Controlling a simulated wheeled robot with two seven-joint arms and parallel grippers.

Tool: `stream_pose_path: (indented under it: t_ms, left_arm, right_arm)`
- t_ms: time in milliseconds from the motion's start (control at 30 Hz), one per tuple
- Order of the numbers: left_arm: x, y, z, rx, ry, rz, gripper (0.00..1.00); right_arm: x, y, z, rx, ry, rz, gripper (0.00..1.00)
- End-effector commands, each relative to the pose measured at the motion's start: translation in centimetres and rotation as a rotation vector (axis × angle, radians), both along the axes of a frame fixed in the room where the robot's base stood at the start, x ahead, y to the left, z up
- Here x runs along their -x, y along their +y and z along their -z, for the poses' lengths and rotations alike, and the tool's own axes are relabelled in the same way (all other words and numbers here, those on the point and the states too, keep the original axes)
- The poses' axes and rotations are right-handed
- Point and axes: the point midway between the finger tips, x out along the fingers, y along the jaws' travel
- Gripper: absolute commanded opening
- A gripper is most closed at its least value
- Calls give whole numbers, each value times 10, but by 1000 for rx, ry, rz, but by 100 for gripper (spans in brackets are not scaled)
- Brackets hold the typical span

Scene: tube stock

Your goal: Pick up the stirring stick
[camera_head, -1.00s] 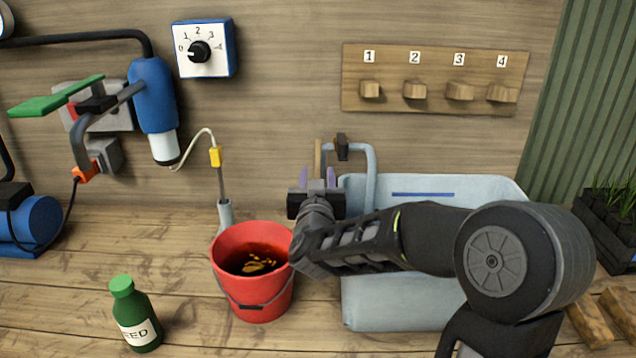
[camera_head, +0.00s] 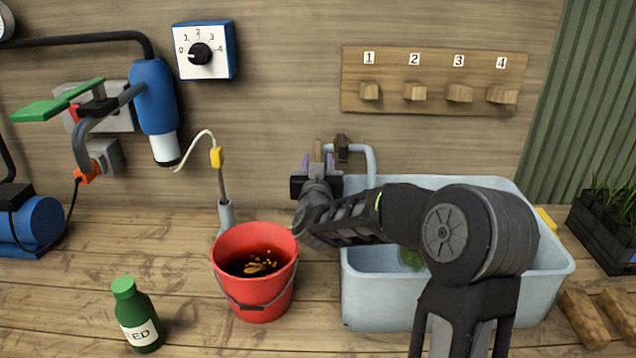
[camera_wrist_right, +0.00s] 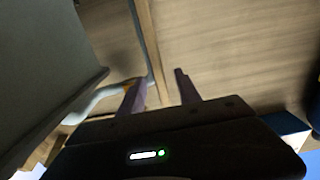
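The stirring stick (camera_head: 318,150) looks like a thin upright wooden stick, mostly hidden behind my right gripper. In the right wrist view a long wooden stick (camera_wrist_right: 148,45) runs down from the top edge to between the fingers, closer to the left finger. My right gripper (camera_head: 318,163) is open, with its purple fingers apart near the wall, left of the tap. It also shows in the right wrist view (camera_wrist_right: 160,92), where I cannot tell whether a finger touches the stick. My left gripper is not in view.
A grey-blue sink (camera_head: 375,315) with a tap (camera_head: 368,160) stands under my right arm. A red bucket (camera_head: 255,290) with dark liquid stands left of it. A green feed bottle (camera_head: 137,315) is at front left. Numbered pegs (camera_head: 435,80) are on the wall.

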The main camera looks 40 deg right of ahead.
Motion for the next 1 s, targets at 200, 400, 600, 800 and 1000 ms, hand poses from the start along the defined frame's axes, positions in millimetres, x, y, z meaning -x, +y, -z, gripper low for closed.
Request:
stream_pose_path:
  t_ms: [200,400,600,800,1000]
  left_arm:
    - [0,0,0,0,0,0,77]
    - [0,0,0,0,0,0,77]
    - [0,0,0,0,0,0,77]
    - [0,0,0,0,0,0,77]
    - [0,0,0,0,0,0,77]
  right_arm:
    - [0,0,0,0,0,-1,40]
    - [0,0,0,0,0,0,40]
    - [0,0,0,0,0,0,37]
    - [0,0,0,0,0,0,20]
    - [0,0,0,0,0,0,4]
